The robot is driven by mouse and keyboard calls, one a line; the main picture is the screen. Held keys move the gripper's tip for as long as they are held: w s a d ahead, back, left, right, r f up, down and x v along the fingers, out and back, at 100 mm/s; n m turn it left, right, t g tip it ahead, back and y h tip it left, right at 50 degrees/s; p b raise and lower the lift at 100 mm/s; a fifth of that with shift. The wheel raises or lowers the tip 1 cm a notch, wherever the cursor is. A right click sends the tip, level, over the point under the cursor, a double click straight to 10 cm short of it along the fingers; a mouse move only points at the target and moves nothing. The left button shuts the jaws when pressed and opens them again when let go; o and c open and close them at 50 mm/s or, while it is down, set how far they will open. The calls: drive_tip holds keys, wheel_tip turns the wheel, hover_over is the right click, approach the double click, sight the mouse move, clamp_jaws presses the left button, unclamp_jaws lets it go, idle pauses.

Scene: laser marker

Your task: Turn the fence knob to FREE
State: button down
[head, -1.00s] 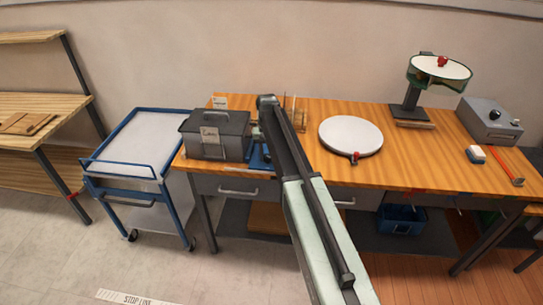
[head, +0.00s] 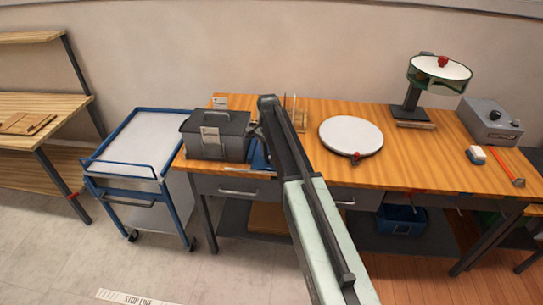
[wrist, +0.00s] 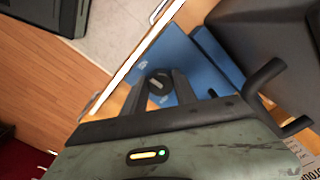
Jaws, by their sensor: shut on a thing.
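The fence knob (wrist: 158,82) is a small dark knob with a pale mark on its top, on a blue plate (wrist: 172,50) in the wrist view. My gripper (wrist: 158,88) is shut on it, one dark finger on each side. Faint light markings lie on the plate near the knob, too small to read, so I cannot tell which setting the knob points to. In the head view the blue fixture (head: 260,158) shows beside the grey box, and my arm hides the knob and fingertips.
A grey lidded box (head: 218,150) with a dark handle (wrist: 262,76) stands close beside the fixture. A round white plate (head: 350,136) lies to the right on the wooden workbench (head: 310,165). A blue-framed cart (head: 140,150) stands left of the bench.

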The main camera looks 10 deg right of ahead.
drive_tip(key=shift+d+m, duration=0.1)
drive_tip(key=shift+m, duration=0.4)
drive_tip(key=c, duration=1)
unclamp_jaws()
drive_tip(key=shift+w, duration=0.1)
drive_tip(key=shift+r, duration=0.1)
wheel_tip(320, 180, up, 8)
drive_tip(key=p, duration=0.8)
drive_tip(key=shift+f, duration=0.25)
